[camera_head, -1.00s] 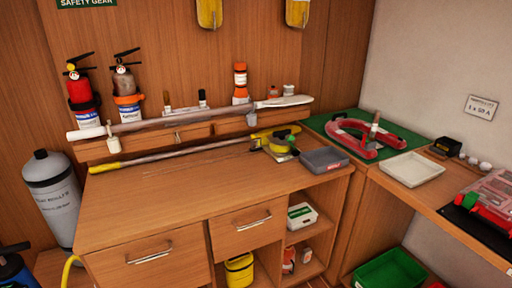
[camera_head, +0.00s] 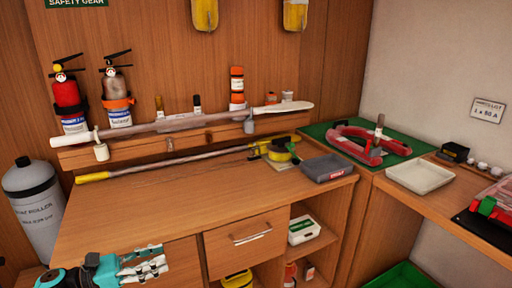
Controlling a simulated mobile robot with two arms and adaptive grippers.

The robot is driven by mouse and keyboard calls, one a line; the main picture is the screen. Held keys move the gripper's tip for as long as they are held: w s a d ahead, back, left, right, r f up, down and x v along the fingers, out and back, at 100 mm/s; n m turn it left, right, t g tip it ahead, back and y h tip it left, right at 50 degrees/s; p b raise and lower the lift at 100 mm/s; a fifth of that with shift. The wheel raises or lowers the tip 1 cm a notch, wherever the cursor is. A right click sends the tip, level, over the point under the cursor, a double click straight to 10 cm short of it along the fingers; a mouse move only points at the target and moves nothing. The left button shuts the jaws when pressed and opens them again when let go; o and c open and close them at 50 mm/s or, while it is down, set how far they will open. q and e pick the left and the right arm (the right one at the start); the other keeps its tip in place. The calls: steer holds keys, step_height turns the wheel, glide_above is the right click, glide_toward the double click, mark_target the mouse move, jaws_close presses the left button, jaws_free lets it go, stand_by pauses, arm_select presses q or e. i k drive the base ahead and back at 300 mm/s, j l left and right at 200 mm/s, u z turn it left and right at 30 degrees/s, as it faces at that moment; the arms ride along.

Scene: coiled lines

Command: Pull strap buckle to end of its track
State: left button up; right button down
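I cannot clearly single out the strap buckle or its track. A long pale bar (camera_head: 190,125) runs along the back of the bench, with a white hanging piece (camera_head: 101,152) near its left end and a grey piece (camera_head: 250,126) farther right. A thinner pole with yellow ends (camera_head: 165,165) lies below it. My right gripper is not in view.
A white tray (camera_head: 420,176) stands on the right counter. Fire extinguishers (camera_head: 68,103) stand at the back left. The bench top's middle is clear.

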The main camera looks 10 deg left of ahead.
mark_target(256, 149)
steer(key=i, duration=1.8)
